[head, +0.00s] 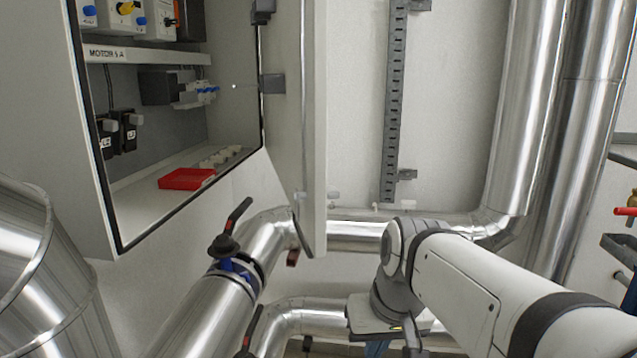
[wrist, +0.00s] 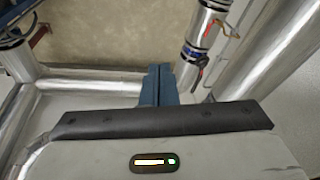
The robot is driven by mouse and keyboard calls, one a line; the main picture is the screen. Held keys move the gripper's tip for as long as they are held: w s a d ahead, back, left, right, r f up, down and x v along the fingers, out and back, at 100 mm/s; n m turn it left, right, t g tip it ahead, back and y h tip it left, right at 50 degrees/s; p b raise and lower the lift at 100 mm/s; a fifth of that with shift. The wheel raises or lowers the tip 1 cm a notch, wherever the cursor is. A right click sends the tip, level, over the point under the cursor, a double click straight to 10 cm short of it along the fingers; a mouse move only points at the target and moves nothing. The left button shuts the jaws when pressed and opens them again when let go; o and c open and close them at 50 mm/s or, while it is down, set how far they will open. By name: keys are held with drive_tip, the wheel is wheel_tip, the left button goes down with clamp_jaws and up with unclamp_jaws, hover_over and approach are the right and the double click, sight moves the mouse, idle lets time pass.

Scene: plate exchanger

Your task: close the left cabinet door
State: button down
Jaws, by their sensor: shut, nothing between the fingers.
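The grey-white cabinet (head: 78,130) stands open at the left of the head view. Its door (head: 313,130) is hinged on the opening's right side and is swung outward, seen almost edge-on. My gripper (head: 376,348) is at the bottom of the head view, below and to the right of the door's lower end, apart from it. Its blue fingers are mostly hidden there by my wrist. In the wrist view the fingers (wrist: 155,84) are together and hold nothing. I cannot make out the door in the wrist view.
Inside the cabinet are a red tray (head: 187,179) and several switches. A silver pipe with a black-handled valve (head: 229,245) runs below the door. Tall pipes (head: 530,110) stand at the right. A slotted rail (head: 393,100) is on the wall behind.

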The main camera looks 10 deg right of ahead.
drive_tip(key=w+d+r+n+y, duration=0.1)
drive_tip(key=w+d+r+y, duration=0.2)
drive_tip(key=r, duration=0.6)
drive_tip(key=w+d+r+n+t+y+p, duration=0.1)
drive_tip(key=w+d+r, duration=0.3)
drive_tip(key=r, duration=0.6)
drive_tip(key=w+d+r+n+y, duration=0.15)
drive_tip(key=w+r, duration=0.25)
drive_tip(key=r, duration=0.5)
drive_tip(key=w+a+f+p, duration=0.1)
drive_tip(key=w+a+f, duration=0.2)
drive_tip(key=a+f, duration=0.4)
drive_tip(key=shift+w+a+f+m, duration=0.2)
drive_tip(key=shift+a+m, duration=0.15)
drive_tip(key=shift+a, duration=0.45)
